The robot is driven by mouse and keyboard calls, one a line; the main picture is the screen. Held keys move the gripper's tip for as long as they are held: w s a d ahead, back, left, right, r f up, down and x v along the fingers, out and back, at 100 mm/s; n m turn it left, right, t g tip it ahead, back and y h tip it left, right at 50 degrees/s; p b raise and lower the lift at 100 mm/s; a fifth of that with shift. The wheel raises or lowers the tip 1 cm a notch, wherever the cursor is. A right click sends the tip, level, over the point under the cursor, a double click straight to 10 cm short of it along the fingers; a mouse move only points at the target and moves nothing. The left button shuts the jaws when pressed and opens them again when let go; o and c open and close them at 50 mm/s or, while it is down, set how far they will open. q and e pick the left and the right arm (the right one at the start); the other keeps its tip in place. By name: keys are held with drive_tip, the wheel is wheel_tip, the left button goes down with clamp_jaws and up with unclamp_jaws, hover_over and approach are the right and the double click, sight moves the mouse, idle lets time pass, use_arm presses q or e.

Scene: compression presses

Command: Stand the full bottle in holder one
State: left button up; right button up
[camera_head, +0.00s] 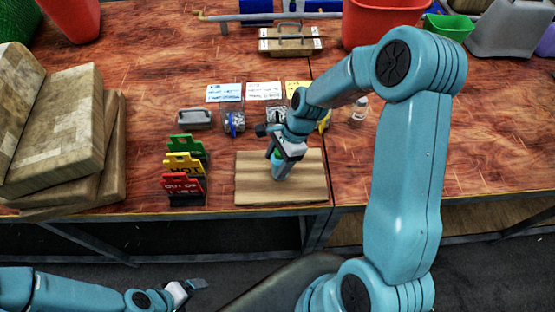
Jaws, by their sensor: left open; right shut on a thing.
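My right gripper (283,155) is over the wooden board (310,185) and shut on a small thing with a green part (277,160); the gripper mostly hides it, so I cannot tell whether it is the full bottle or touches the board. A small clear bottle (359,108) stands on the table to the right. Small containers, perhaps the holders, stand in a row behind the board: one with blue (235,122), and a yellow one (325,122) partly behind my arm. My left gripper (196,287) is open and empty, low in front of the table.
Written cards (224,92) lie behind the row; their text is unreadable. Green, yellow and red signs (183,185) stand left of the board. A grey block (194,119) is behind them. Stacked boxes (60,125) fill the left; a red bin (375,22) stands at the back.

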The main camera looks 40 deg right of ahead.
drive_tip(key=shift+d+f, duration=0.1)
drive_tip(key=shift+f, duration=0.15)
